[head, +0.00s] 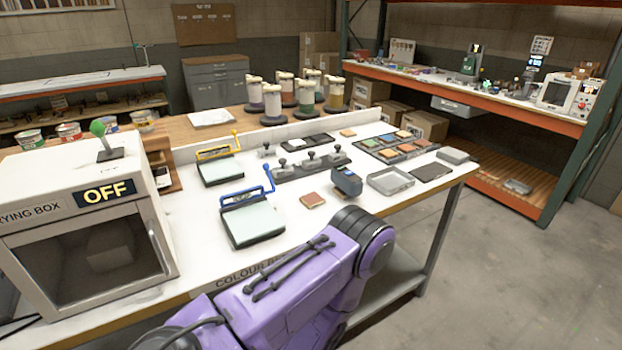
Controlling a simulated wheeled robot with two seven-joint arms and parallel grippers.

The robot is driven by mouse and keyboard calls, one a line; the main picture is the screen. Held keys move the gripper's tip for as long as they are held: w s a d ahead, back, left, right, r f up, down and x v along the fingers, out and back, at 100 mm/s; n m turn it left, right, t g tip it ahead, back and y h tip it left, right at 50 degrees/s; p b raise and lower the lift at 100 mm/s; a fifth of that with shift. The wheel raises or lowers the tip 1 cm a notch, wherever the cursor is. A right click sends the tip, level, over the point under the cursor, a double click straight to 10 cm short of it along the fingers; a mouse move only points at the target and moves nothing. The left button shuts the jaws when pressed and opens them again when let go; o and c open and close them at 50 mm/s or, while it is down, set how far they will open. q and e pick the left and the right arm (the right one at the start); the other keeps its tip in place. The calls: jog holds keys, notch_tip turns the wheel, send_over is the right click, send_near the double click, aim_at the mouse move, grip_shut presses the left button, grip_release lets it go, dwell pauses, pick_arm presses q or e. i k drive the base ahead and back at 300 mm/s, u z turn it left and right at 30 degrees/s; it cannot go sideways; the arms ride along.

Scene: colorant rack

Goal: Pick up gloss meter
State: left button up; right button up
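A small blue-grey device with a dark face, which looks like the gloss meter (347,182), stands on the white bench (290,190) right of centre. It is just behind the dark round joint of my purple arm, with a small gap in the picture. Neither of my grippers can be made out; only purple arm links show at the bottom centre. I see nothing holding the device.
A reddish-brown square tile (312,200) lies left of the device and an empty grey tray (390,181) to its right. Two blocks with blue (251,222) and yellow (220,170) handles stand left. A drying box (85,230) marked OFF fills the left end.

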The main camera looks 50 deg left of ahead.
aim_at(352, 185)
jog(key=k, duration=0.25)
jog(key=u, duration=0.85)
